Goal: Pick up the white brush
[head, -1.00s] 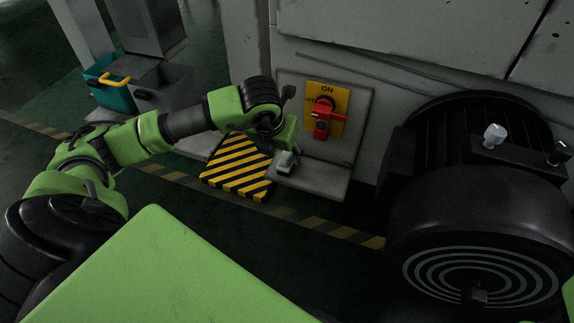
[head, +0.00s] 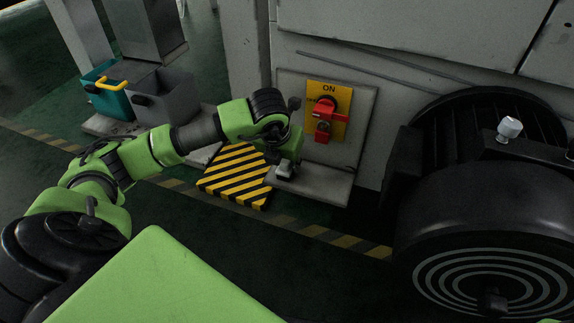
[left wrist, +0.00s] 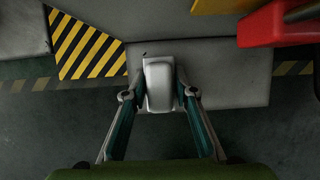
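The white brush (left wrist: 158,84) shows in the left wrist view as a pale, rounded block over the grey ledge, between my left gripper's fingers. In the head view the white brush (head: 285,170) is small and partly hidden under my left gripper (head: 284,163). In the left wrist view my left gripper (left wrist: 159,88) has one finger on each side of the brush, close to it, with what look like narrow gaps. Whether a finger touches it is hard to see. My right gripper is not in view.
The grey ledge (head: 325,187) juts from the machine below a red switch (head: 325,122) on a yellow plate. A black-and-yellow striped plate (head: 235,176) lies left of it. A large black motor (head: 490,190) stands at right. Teal (head: 112,102) and grey (head: 172,98) bins stand back left.

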